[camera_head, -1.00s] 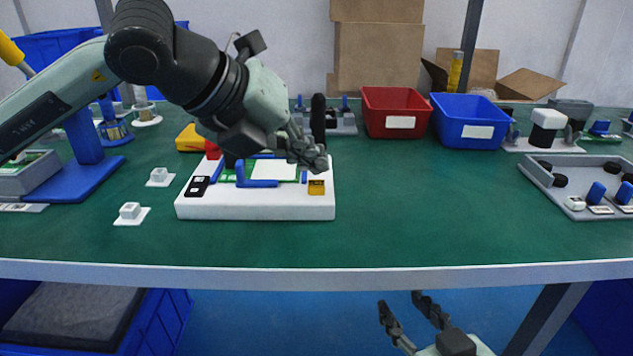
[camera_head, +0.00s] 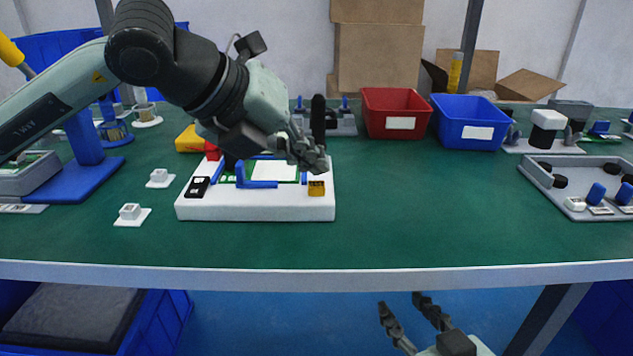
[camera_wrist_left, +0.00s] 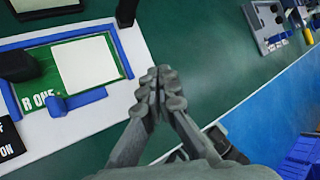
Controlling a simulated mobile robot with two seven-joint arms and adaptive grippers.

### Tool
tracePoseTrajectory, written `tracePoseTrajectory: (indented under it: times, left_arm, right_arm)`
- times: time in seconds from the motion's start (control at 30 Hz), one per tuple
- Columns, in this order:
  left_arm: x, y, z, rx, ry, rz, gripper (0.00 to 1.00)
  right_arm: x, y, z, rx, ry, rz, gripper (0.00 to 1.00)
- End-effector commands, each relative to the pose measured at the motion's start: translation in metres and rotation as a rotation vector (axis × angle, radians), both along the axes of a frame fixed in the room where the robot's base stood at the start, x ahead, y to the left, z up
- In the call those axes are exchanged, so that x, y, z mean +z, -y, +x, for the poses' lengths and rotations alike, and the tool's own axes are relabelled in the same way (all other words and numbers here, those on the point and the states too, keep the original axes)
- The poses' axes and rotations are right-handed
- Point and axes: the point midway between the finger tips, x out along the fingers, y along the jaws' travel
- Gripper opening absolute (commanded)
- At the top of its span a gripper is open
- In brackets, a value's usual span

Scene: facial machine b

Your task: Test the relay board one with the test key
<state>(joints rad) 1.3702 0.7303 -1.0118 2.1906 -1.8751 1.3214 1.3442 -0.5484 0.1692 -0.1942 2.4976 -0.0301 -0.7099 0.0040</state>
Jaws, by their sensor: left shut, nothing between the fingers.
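The relay board (camera_head: 229,178) is a green board with a white cover, held by blue guides on a white test base (camera_head: 255,208). My right gripper (camera_head: 410,306) is open and empty, below the table's front edge. I cannot identify the test key.
Two small white blocks (camera_head: 130,212) stand left of the base. A red bin (camera_head: 395,112) and a blue bin (camera_head: 470,122) stand at the back. A grey tray (camera_head: 548,178) with knobs lies at the right. The table's middle right (camera_head: 430,200) is clear.

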Motion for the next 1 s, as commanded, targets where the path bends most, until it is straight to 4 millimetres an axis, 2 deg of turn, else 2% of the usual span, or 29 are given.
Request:
tracePoseTrajectory:
  times: [0.27, 0.53, 1.0]
  left_arm:
    - [-0.002, 0.000, 0.000, 0.000, 0.000, 0.000, 0.00]
    - [-0.010, 0.000, 0.000, 0.000, 0.000, 0.000, 0.00]
    - [-0.009, 0.000, 0.000, 0.000, 0.000, 0.000, 0.00]
  right_arm:
    - [-0.004, -0.001, 0.000, 0.002, -0.002, 0.000, 0.40]
    - [-0.016, 0.000, 0.000, 0.001, -0.001, 0.000, 0.40]
    - [-0.016, 0.000, 0.000, 0.001, -0.001, 0.000, 0.40]
